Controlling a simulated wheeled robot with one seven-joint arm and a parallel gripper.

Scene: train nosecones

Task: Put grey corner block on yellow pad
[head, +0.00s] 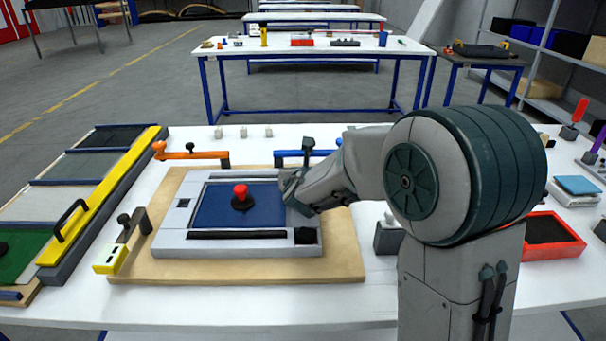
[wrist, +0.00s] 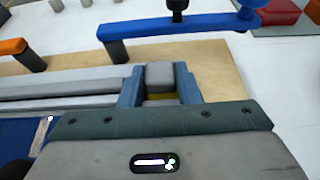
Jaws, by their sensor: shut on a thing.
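In the wrist view, the grey corner block (wrist: 160,74) is held between the two blue-grey fingers of my gripper (wrist: 159,88). A strip of the yellow pad (wrist: 162,97) shows between the fingers, just on the near side of the block. I cannot tell whether the block touches the pad. In the head view, my gripper (head: 290,186) is low at the back right corner of the grey frame (head: 170,240). The block and the pad are hidden there by my gripper and arm.
The frame holds a blue panel (head: 215,210) with a red knob (head: 240,191) and lies on a wooden board (head: 345,268). Orange (head: 193,155) and blue (head: 290,154) clamps stand behind. A yellow-ended clamp (head: 110,259) is at left. Small grey blocks (head: 243,132) stand at the back.

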